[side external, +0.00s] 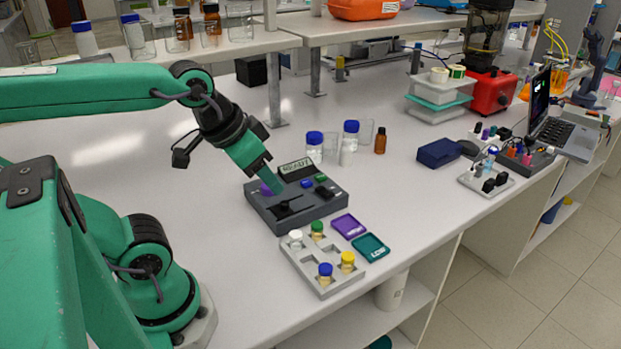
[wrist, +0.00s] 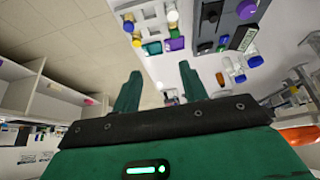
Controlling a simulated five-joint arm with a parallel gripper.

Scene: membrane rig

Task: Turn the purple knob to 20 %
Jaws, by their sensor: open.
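The grey rig box (side external: 330,208) stands on the bench, with a display on its rear edge whose text I cannot read. The purple knob (side external: 267,189) is at the box's back left corner, partly hidden behind my gripper in the side view. In the wrist view the knob (wrist: 247,9) shows at the top edge, well away from my fingers. My gripper (side external: 266,174) is open and empty, overlapping the knob in the side view. Its two fingers (wrist: 160,72) stand apart in the wrist view, with nothing between them. The knob's setting cannot be read.
A grey tray (side external: 313,272) with several capped vials is in front of the box. A purple pad (side external: 348,226) and a teal pad (side external: 371,246) lie beside it. Blue-capped bottles (side external: 314,147) and a brown bottle (side external: 380,141) stand behind. The bench left of the box is clear.

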